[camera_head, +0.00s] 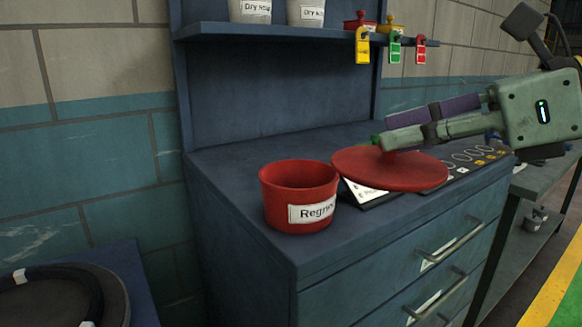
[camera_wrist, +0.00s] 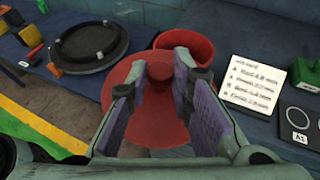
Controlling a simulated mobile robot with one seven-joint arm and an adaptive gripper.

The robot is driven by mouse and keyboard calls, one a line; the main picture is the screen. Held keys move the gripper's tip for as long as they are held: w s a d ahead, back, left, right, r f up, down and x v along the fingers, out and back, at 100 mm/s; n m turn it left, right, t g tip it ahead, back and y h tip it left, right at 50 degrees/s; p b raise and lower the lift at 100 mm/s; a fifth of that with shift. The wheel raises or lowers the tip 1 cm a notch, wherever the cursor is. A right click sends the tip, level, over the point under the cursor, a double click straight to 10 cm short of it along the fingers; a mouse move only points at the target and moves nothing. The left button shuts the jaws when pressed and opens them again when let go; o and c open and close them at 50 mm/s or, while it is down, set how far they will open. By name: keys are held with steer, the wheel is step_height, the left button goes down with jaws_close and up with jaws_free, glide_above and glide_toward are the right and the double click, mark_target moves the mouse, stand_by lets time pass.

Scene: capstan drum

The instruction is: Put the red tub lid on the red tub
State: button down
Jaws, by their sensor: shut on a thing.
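The red tub (camera_head: 300,173) stands upright and open near the front left corner of the blue cabinet top. It has a white label. In the wrist view the tub (camera_wrist: 188,50) shows just beyond the lid. The red tub lid (camera_head: 405,172) is a flat disc with a small knob, to the right of the tub in the head view and above the cabinet top. My gripper (camera_head: 382,144) is shut on the lid's knob. In the wrist view my gripper (camera_wrist: 158,72) has its purple pads either side of the knob, and the lid (camera_wrist: 120,83) lies beneath them.
A card with writing (camera_wrist: 258,82) lies on the cabinet top (camera_head: 235,167) beside the tub. A round dark tray (camera_wrist: 90,45) lies to the left.

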steer(key=w+a+f+p, duration=0.1)
steer(key=w+a, duration=0.2)
steer(key=w, duration=0.1)
steer(key=w+a+f+p, duration=0.1)
steer(key=w+a+f, duration=0.1)
steer(key=w+a, duration=0.1)
steer(key=w+a+f+p, duration=0.1)
steer(key=w+a+f, duration=0.1)
steer(key=w+a, duration=0.2)
steer(key=shift+w, duration=0.5)
steer(key=shift+f, duration=0.45)
steer(key=c, duration=1.4)
jaws_free()
steer(key=shift+r, duration=0.15)
